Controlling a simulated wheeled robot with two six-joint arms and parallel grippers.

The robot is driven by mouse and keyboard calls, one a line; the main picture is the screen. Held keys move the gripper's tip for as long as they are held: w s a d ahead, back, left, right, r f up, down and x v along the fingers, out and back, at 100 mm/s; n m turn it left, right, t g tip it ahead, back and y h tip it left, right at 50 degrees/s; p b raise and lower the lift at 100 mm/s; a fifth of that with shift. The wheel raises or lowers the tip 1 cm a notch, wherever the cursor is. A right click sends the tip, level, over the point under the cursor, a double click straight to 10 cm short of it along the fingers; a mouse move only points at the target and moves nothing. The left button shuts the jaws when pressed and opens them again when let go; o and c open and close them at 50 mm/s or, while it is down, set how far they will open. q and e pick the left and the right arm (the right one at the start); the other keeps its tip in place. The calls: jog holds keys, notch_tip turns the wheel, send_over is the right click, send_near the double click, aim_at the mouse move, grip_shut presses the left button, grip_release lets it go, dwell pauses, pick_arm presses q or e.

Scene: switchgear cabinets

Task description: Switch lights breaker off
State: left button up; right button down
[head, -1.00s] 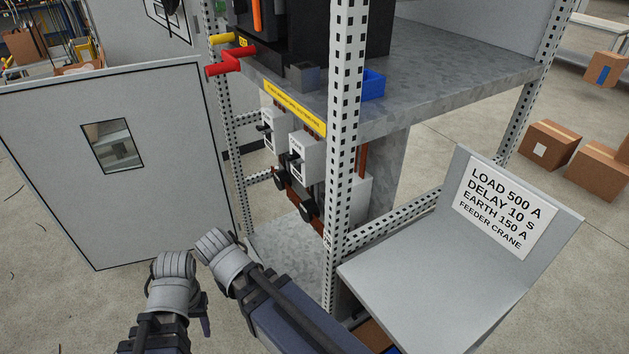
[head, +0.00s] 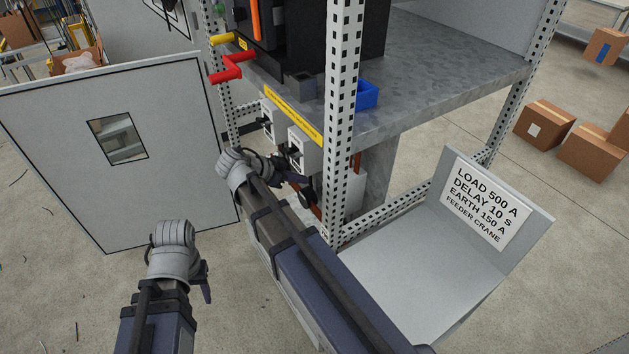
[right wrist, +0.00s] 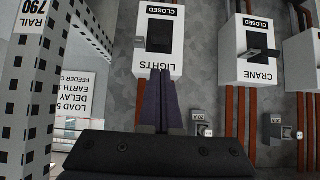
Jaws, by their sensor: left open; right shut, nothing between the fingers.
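The lights breaker is a pale box labelled LIGHTS and CLOSED in the right wrist view (right wrist: 172,58), which looks upside down; it has a dark recess with a dark handle. In the head view it appears to be the nearer pale box (head: 302,146) behind the perforated post. My right gripper (head: 305,180) is just below that box; in the right wrist view its dark fingers (right wrist: 161,82) are shut and empty, tips at the LIGHTS lettering. I cannot tell whether they touch. My left gripper (head: 206,285) is at lower left, away from the cabinet, open.
The crane breaker (right wrist: 250,65), also marked CLOSED, is beside the lights breaker, with another box at the picture's edge. A perforated post (head: 341,110) stands close to my right arm. A red handle (head: 232,68) juts out above. A grey door (head: 75,165) stands open at left.

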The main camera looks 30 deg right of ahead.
aim_at(321, 191)
jog(key=shift+b+x, duration=2.8)
jog(key=shift+x, duration=2.05)
jog(key=shift+a+f, duration=0.1)
jog(key=shift+a+f+b, duration=0.1)
jog(key=shift+f+b, duration=0.2)
jog(key=shift+b, duration=0.4)
notch_tip(321, 191, down, 7)
jog(key=a+h+b, duration=0.2)
jog(key=h+b, duration=0.6)
jog(key=b, duration=1.3)
jog(key=shift+r+t+h, duration=0.25)
jog(key=shift+t+h, duration=0.05)
jog(key=shift+t, duration=0.1)
jog(key=shift+s+a+f, duration=0.1)
jog(key=shift+f, duration=0.1)
